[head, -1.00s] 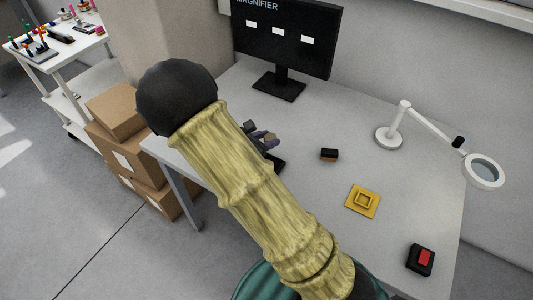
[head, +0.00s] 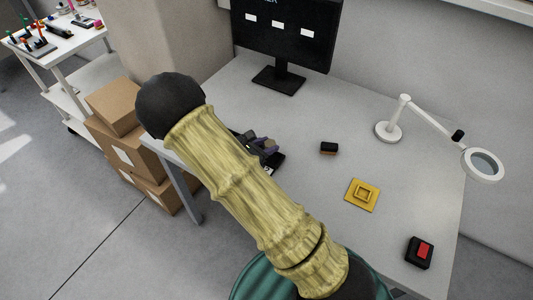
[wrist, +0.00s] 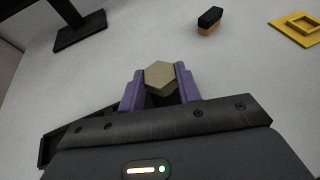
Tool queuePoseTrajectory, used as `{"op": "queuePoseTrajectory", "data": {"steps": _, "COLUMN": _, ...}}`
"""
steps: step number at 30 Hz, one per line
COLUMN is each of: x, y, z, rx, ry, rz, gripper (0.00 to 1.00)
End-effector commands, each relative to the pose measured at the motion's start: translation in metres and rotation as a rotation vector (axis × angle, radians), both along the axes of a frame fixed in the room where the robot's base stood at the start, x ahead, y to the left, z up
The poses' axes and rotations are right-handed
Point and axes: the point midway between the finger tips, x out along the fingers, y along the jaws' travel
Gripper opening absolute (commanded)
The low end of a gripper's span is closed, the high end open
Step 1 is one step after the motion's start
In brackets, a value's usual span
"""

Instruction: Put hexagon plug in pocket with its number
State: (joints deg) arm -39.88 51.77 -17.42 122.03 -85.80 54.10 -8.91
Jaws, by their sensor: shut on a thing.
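A tan-grey hexagon plug (wrist: 161,77) is held between the two purple fingers of my gripper (wrist: 160,88) in the wrist view. No number can be read on the plug. In the head view my gripper (head: 266,147) shows beside my sleeved arm, above the left part of the table, partly hidden by the arm. A black tray-like piece (head: 277,162) with a small white mark lies below it. Its edge also shows at the left of the wrist view (wrist: 47,150). The arm and gripper hide most of this piece, and no numbered pocket can be made out.
A yellow plate (head: 361,195) with a raised square frame lies on the table (head: 315,210). A black and orange block (head: 328,148), a black box with a red button (head: 419,252), a monitor (head: 285,35) and a magnifier lamp (head: 390,130) stand around it. The table's middle is clear.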

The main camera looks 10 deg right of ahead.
Motion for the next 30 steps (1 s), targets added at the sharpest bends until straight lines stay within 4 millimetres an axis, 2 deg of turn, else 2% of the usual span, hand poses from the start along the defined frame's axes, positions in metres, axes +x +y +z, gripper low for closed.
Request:
{"op": "queuePoseTrajectory", "data": {"steps": 5, "x": 0.0, "y": 0.0, "z": -0.005, "rx": -0.002, "ry": 0.001, "rz": 0.0, "gripper": 0.05}}
{"op": "queuePoseTrajectory", "data": {"steps": 13, "x": 0.0, "y": -0.001, "z": -0.039, "rx": -0.002, "ry": 0.002, "rz": 0.0, "gripper": 0.05}}
{"op": "queuePoseTrajectory", "data": {"steps": 25, "x": 0.0, "y": 0.0, "z": -0.045, "rx": -0.001, "ry": 0.0, "rz": 0.0, "gripper": 0.05}}
{"op": "queuePoseTrajectory", "data": {"steps": 26, "x": 0.0, "y": 0.0, "z": -0.045, "rx": 0.0, "ry": 0.0, "rz": 0.0, "gripper": 0.35}}
{"op": "queuePoseTrajectory", "data": {"steps": 29, "x": 0.0, "y": 0.0, "z": -0.044, "rx": 0.0, "ry": 0.0, "rz": 0.0, "gripper": 0.55}}
{"op": "queuePoseTrajectory", "data": {"steps": 30, "x": 0.0, "y": 0.0, "z": -0.044, "rx": 0.0, "ry": 0.001, "rz": 0.0, "gripper": 0.55}}
